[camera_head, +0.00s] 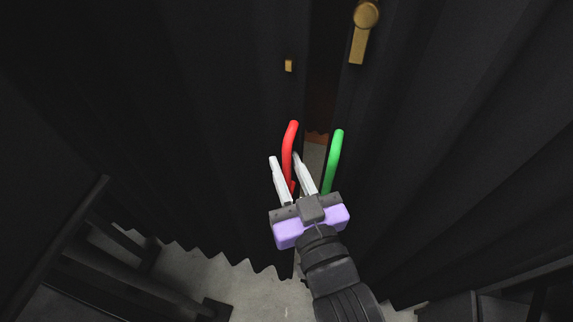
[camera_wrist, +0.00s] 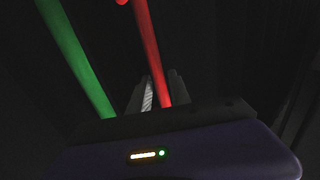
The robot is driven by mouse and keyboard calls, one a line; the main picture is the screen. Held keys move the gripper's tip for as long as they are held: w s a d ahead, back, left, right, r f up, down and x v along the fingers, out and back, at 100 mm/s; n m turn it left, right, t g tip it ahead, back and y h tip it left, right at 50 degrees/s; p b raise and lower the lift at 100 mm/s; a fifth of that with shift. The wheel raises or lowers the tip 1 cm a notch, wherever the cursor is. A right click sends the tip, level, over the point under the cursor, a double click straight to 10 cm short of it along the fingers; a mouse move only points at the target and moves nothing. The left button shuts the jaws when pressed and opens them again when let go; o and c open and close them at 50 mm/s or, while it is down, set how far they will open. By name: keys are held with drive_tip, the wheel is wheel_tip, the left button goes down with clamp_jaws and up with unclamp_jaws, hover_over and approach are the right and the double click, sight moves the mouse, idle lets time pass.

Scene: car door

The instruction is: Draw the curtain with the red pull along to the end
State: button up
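The red pull (camera_head: 291,140) is an upright, slightly bent bar at the edge of the left dark curtain (camera_head: 190,120). My gripper (camera_head: 284,161) is at the red pull, with one pale finger on each side of it. The fingers look apart, with some gap beside the bar, so the gripper seems open around it. In the wrist view the red pull (camera_wrist: 147,45) runs down between the fingers, and I cannot tell whether either one touches it.
A green pull (camera_head: 335,160) stands close right of my gripper, on the right dark curtain (camera_head: 450,130). A narrow gap lies between the curtains. A brass latch (camera_head: 361,35) is above. Dark frames (camera_head: 120,240) stand at the lower left on grey floor (camera_head: 255,290).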

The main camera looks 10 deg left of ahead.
drive_tip(key=shift+s, duration=0.1)
drive_tip(key=b+v, duration=0.1)
drive_tip(key=v, duration=0.6)
drive_tip(key=shift+s+d+b, duration=0.2)
drive_tip(key=shift+s+b, duration=0.1)
drive_tip(key=shift+b, duration=0.1)
